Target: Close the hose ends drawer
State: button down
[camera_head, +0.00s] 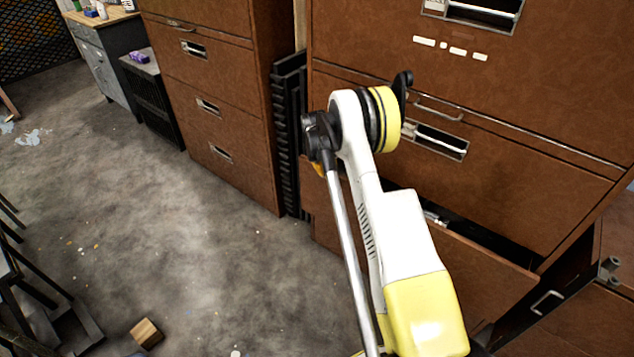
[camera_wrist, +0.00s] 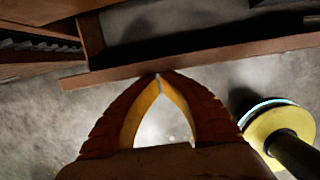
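A brown drawer (camera_head: 480,270) low in the right-hand brown cabinet stands partly open, with a dark gap above its front panel. I take it as the hose ends drawer; I can read no label. In the wrist view the top edge of its front panel (camera_wrist: 220,55) crosses the picture, with the dark drawer inside beyond it. My gripper (camera_wrist: 160,76) has its two orange fingertips together with nothing between them. The tips are at the panel's edge; I cannot tell whether they touch it. In the head view my arm hides most of the gripper and part of the drawer.
The drawer above (camera_head: 540,190) is closed and has a metal handle (camera_head: 436,108). A second brown cabinet (camera_head: 215,90) stands to the left, with black ribbed panels (camera_head: 290,130) in the gap. Open concrete floor (camera_head: 190,230) lies left of my arm. A wooden block (camera_head: 146,333) lies on it.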

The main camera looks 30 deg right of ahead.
jog(key=shift+w+d, duration=0.25)
jog(key=shift+d, duration=0.4)
jog(key=shift+w+d, duration=0.3)
jog(key=shift+d, duration=0.35)
jog(key=shift+w+d, duration=0.25)
jog(key=shift+d, duration=0.4)
jog(key=shift+a, duration=0.1)
